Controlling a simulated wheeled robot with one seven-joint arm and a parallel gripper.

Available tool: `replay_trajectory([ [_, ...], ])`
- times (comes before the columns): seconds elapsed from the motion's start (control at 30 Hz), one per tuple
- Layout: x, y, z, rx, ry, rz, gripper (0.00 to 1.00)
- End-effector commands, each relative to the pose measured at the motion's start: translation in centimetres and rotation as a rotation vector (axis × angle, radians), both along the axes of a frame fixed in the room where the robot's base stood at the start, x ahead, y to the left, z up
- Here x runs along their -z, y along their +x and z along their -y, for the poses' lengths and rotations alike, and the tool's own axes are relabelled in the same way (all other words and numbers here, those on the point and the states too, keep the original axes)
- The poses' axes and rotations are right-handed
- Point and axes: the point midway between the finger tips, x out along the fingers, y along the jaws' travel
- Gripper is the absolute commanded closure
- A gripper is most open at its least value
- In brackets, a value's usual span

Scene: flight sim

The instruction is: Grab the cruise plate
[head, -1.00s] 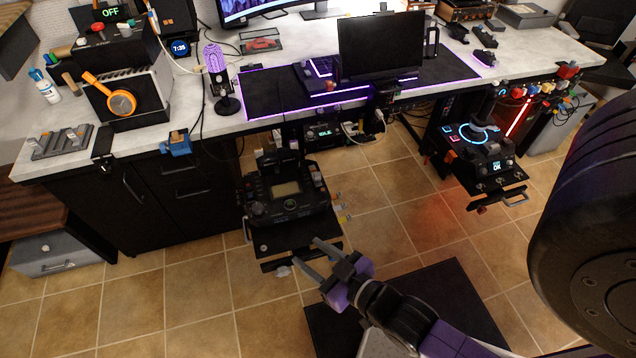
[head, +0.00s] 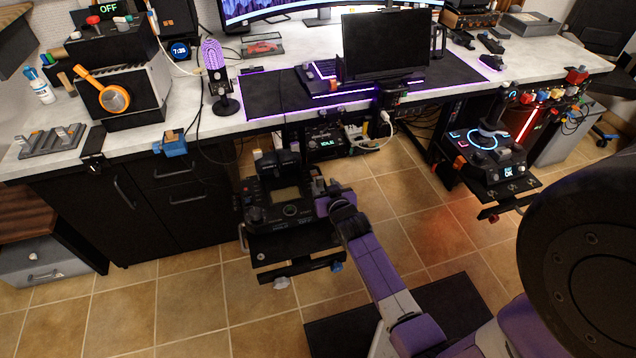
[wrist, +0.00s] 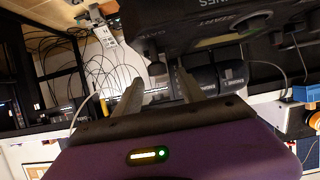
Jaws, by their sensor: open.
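No plate in view can be read as the cruise plate. A dark console (head: 288,212) with a small screen, knobs and levers stands on a low black mount in the head view. In the wrist view the console (wrist: 210,28) fills the upper right, its lettering upside down. My gripper (wrist: 158,92) is open, with no object seen held between its fingers. The right finger ends close to the console's edge; I cannot tell whether they touch. A dark cylindrical part (wrist: 205,80) lies beyond the fingers. In the head view my wrist is at the console's right side and the fingertips are hard to make out.
A second console (head: 490,150) with a glowing ring is mounted at the right. The desk (head: 150,135) runs along the back with a black cabinet (head: 150,215) under it. A dark wheel-like object (head: 585,260) blocks the right foreground. Tiled floor (head: 190,300) is clear at the front left.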

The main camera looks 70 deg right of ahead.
Motion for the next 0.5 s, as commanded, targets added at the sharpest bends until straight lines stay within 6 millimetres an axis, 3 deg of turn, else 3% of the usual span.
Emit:
replay_trajectory([
  [0.3, 1.9, 2.7, 2.8, -0.001, 0.0, 0.002, 0.53],
  [0.5, 2.2, 3.2, 3.4, -0.001, 0.0, 0.002, 0.53],
])
